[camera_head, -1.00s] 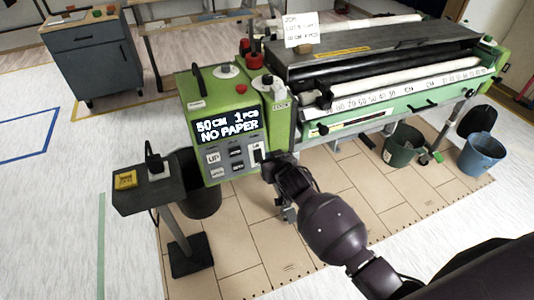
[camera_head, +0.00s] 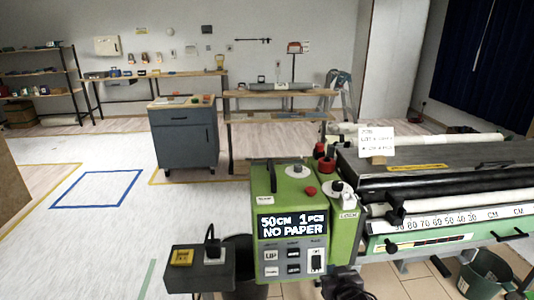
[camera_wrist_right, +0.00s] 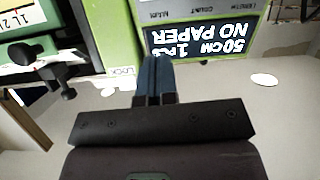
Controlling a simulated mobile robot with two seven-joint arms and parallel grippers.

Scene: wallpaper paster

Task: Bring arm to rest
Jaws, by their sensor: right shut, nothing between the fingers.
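My right gripper (camera_wrist_right: 155,80) is shut and empty in the right wrist view. Its fingers point toward the green control box, which shows upside down there. In the head view only a dark part of my right arm shows at the bottom edge, below the box. The green control box (camera_head: 262,208) of the wallpaper paster stands at the bottom middle of the head view. Its display (camera_head: 291,225) reads "50CM 1PCS NO PAPER", with several buttons below. The right wrist view also shows the display (camera_wrist_right: 200,38). My left gripper is not in view.
The paster's roller bed (camera_head: 440,185) spreads to the right. A small dark stand (camera_head: 185,279) with a yellow switch is left of the box. A grey cabinet (camera_head: 185,145) stands behind. A bucket (camera_head: 482,272) is at the lower right. Left floor is open.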

